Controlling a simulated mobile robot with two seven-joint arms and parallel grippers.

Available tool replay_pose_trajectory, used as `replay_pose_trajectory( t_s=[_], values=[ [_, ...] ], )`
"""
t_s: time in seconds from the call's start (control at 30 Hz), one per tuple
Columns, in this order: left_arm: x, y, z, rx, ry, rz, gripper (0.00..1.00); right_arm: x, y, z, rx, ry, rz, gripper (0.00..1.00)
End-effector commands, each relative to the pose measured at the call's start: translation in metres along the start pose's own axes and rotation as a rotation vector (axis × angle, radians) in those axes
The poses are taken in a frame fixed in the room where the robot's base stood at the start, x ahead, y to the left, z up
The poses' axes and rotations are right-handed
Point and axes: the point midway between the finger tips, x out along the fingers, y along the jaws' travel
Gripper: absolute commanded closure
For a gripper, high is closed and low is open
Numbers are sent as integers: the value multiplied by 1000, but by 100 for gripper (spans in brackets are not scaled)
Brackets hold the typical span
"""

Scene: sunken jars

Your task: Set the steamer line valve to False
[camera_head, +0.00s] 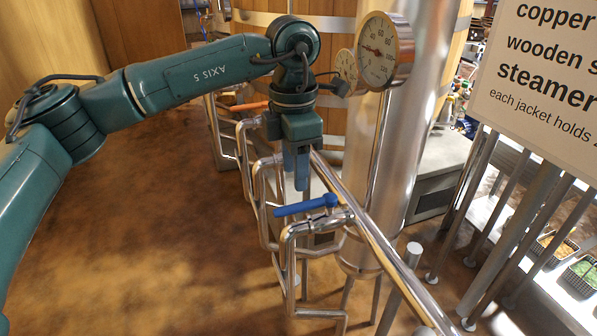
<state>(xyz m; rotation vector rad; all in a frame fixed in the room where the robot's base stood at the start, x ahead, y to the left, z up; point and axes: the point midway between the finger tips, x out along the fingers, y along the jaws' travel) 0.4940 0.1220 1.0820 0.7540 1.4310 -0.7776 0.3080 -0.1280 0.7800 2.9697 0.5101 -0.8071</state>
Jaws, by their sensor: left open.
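A valve with a blue lever handle (306,205) sits on a chrome pipe in the lower middle. Its lever lies roughly level, pointing left from the valve body. A second valve with an orange lever handle (249,106) sits on a pipe farther back, left of my left wrist. I cannot tell from a label which valve is the steamer line's. My left gripper (298,182) points down, open and empty, and appears just above the blue lever in the picture, apart from it. Its fingers overlap the pipes behind. My right gripper is out of view.
A slanted chrome rail (375,240) runs close by the blue valve. A thick steel column (400,130) with a round gauge (377,51) stands behind. A wooden vat (335,45) is at the back and a sign (545,75) at right. The brown floor (150,240) at left is clear.

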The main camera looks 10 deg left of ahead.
Motion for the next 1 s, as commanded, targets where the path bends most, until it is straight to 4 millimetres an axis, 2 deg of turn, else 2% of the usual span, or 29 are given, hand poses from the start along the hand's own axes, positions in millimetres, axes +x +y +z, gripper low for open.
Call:
replay_pose_trajectory(
  t_s=[0.17,0.37,0.57,0.67,1.0],
  values=[
    [10,4,-3,-6,12,17,59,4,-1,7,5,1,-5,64],
    [40,4,-3,-6,10,14,59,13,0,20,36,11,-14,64],
    [72,4,-3,-5,8,13,59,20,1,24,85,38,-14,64],
    [66,4,-3,-5,7,13,59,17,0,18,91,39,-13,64],
    [77,3,-2,-4,7,13,59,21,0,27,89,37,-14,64]
  ],
)
